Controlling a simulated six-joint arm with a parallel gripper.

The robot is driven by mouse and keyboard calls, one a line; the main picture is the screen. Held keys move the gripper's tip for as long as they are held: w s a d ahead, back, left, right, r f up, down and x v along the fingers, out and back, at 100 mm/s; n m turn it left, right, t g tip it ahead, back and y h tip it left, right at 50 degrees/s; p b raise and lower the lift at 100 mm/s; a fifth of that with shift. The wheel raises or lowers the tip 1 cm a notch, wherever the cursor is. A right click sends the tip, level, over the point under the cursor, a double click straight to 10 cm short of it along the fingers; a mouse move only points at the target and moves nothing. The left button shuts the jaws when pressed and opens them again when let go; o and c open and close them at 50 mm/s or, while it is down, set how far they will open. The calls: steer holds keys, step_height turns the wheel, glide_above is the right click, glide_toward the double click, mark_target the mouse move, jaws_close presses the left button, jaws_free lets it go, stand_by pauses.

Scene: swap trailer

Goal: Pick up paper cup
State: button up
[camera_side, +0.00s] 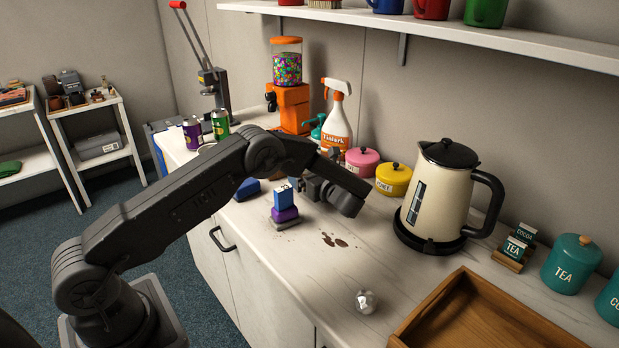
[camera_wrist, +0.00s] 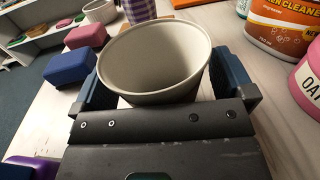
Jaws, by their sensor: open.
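A pale grey-white paper cup (camera_wrist: 152,60) stands between the two fingers of my gripper (camera_wrist: 166,78) in the wrist view, its open rim facing the camera. The fingers, with dark blue pads, are spread on either side of it. Whether either pad touches the cup I cannot tell. In the side view my gripper (camera_side: 322,183) is low over the counter, and the cup is hidden behind my arm. A second pale cup (camera_wrist: 100,11) is at the top of the wrist view.
Behind are a spray bottle (camera_side: 337,122), a pink canister (camera_side: 362,160) and a yellow one (camera_side: 394,181). A kettle (camera_side: 434,195) stands right. The front-middle counter is mostly clear.

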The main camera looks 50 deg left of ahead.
steer(key=c, duration=0.9)
